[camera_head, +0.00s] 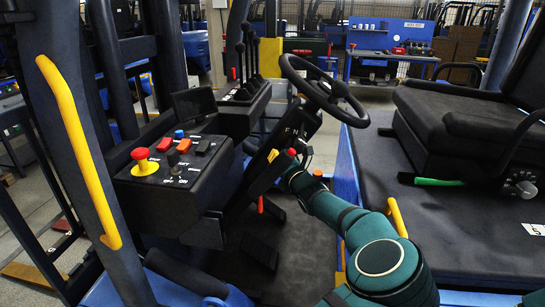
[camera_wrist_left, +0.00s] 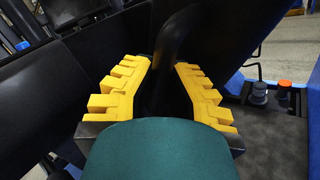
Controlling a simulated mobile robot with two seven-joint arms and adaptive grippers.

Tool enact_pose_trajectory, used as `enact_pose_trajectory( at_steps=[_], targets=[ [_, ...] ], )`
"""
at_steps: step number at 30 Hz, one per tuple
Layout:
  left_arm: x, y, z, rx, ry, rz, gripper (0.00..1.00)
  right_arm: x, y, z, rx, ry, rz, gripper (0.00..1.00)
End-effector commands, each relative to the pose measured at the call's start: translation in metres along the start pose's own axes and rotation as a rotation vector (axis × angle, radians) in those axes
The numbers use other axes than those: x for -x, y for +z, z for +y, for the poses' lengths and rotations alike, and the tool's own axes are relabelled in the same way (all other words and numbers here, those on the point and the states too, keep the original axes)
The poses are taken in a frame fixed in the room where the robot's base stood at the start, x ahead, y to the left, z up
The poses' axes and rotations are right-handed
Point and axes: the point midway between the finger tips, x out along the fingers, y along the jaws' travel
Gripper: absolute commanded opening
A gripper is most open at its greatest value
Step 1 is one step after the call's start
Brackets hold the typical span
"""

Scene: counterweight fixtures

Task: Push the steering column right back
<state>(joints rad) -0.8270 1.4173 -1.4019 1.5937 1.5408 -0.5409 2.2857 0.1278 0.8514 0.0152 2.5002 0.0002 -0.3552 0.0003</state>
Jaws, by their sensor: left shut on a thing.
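The steering column (camera_head: 298,124) is a dark box-shaped post in the middle of the cab in the head view. It leans, with the black steering wheel (camera_head: 322,90) at its upper end. My left gripper (camera_head: 268,172) is low beside the column, at the end of my teal arm, and mostly hidden there. In the left wrist view its yellow toothed fingers (camera_wrist_left: 167,68) stand on both sides of a curved black bar (camera_wrist_left: 178,35) and are shut on it. Where the bar joins the column is not clear. My right gripper is not in view.
A control box (camera_head: 175,160) with a red mushroom button (camera_head: 142,160) and a small screen (camera_head: 194,103) stands left of the column. The black seat (camera_head: 450,115) is on the right. A yellow grab rail (camera_head: 80,150) is at far left. Dark floor lies below.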

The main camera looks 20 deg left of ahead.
Motion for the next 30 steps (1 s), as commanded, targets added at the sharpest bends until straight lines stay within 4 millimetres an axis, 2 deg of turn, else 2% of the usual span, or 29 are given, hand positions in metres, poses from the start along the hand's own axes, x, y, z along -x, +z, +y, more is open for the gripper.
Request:
enact_pose_trajectory(
  at_steps=[1,5,6,7,23,26,30],
  targets=[
    [0.004,-0.002,-0.007,-0.001,-0.017,0.005,0.0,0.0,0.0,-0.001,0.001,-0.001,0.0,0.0],
    [0.004,-0.003,-0.008,-0.001,-0.019,0.007,0.0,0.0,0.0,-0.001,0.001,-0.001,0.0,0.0],
    [0.004,-0.003,-0.008,-0.001,-0.019,0.007,0.2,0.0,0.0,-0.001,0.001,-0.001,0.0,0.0],
    [0.004,-0.003,-0.008,0.0,-0.019,0.007,0.29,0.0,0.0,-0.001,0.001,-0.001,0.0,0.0],
    [0.004,-0.002,-0.004,0.001,-0.01,0.005,0.29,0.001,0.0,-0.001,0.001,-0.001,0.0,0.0],
    [0.011,-0.002,-0.004,0.003,-0.012,0.006,0.29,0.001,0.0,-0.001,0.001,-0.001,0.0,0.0],
    [0.034,-0.001,-0.004,0.004,-0.013,0.006,0.29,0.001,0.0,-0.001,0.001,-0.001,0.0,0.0]
  ],
)
